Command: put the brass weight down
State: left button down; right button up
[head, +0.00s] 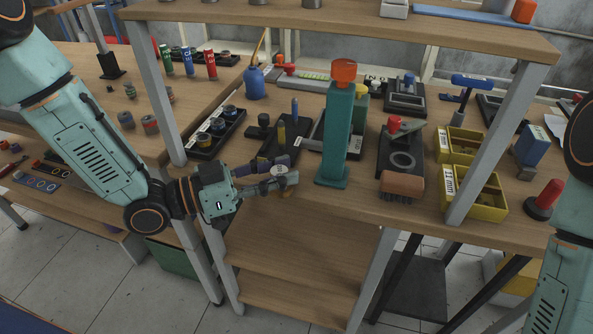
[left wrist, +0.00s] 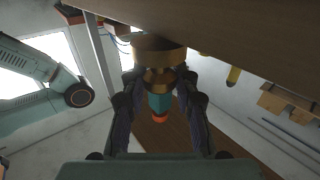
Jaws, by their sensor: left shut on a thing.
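My left gripper (head: 276,178) reaches in from the left, at the front edge of the workbench and left of the teal post. It is shut on the brass weight (head: 286,187), which is largely hidden by the fingers in the head view. In the left wrist view, the brass weight (left wrist: 158,52) shows as a stepped, round brass body between the two fingers (left wrist: 158,95). I cannot tell whether the weight touches the bench. Of my right arm only links show at the right edge; its gripper is out of view.
The teal post (head: 338,130) with an orange cap stands close to the right of the gripper. A shelf (head: 380,28) hangs above.

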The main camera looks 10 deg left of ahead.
pick_arm(q)
jog(key=x, duration=0.1)
jog(key=b+x, duration=0.1)
jog(key=shift+d, duration=0.5)
jog(key=shift+w+d, duration=0.2)
jog(key=shift+d, duration=0.05)
jog(key=shift+w+f+b, duration=0.1)
jog(key=shift+w+b, duration=0.1)
jog(key=shift+b, duration=0.15)
jog(key=shift+s, duration=0.15)
jog(key=shift+f, duration=0.15)
jog(key=c, duration=1)
grip_release()
